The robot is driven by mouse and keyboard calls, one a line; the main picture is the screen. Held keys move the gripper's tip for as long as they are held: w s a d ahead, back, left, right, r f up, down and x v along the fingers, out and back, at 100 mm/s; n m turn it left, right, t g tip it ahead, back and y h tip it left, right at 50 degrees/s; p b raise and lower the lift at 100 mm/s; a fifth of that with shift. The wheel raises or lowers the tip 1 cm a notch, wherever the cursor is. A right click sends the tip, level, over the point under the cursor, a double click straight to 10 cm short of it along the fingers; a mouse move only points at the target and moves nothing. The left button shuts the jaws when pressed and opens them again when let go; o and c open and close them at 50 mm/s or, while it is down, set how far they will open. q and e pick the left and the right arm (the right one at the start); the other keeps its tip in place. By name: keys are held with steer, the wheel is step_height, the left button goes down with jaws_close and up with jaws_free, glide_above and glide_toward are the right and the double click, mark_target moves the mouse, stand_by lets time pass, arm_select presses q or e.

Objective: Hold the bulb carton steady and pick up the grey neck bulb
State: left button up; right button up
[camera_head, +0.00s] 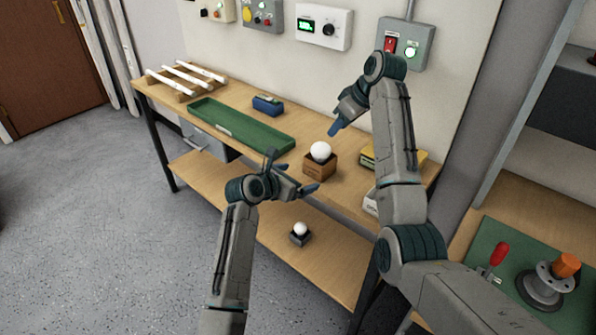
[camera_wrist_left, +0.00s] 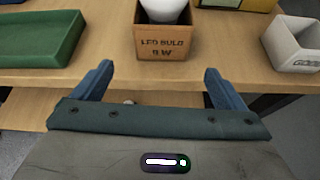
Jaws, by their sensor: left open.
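The brown bulb carton (camera_head: 320,167) stands on the workbench top with a white bulb (camera_head: 320,151) upright in it. In the left wrist view the carton (camera_wrist_left: 163,43) reads "LED BULB 9 W", and the bulb (camera_wrist_left: 163,8) is cut off by the top edge. The bulb's neck is hidden inside the carton, so its colour does not show. My left gripper (camera_head: 291,172) is open and empty at the bench's front edge, its fingers (camera_wrist_left: 158,72) pointing toward the carton without touching it. My right gripper (camera_head: 336,128) is above and behind the carton, apart from it; its opening is unclear.
A green tray (camera_head: 240,125) lies left of the carton, with a blue box (camera_head: 267,104) behind it. A yellow box (camera_head: 368,158) and a white bin (camera_wrist_left: 294,43) are to the right. Another white bulb (camera_head: 300,228) stands in a dark holder on the lower shelf.

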mark_target(320, 157)
arm_select(q)
steer(key=shift+w+d+r+n, duration=0.15)
steer(key=shift+w+d+r, duration=0.15)
steer(key=shift+r, duration=0.2)
steer(key=shift+w+d+r+n, duration=0.15)
steer(key=shift+w+d+r, duration=0.15)
steer(key=shift+r, duration=0.15)
steer(key=x, duration=0.9)
steer(key=shift+w+d+f, duration=0.15)
steer(key=shift+w+d, duration=0.1)
steer(key=shift+w, duration=0.05)
steer(key=shift+c, duration=0.2)
steer(key=c, duration=1)
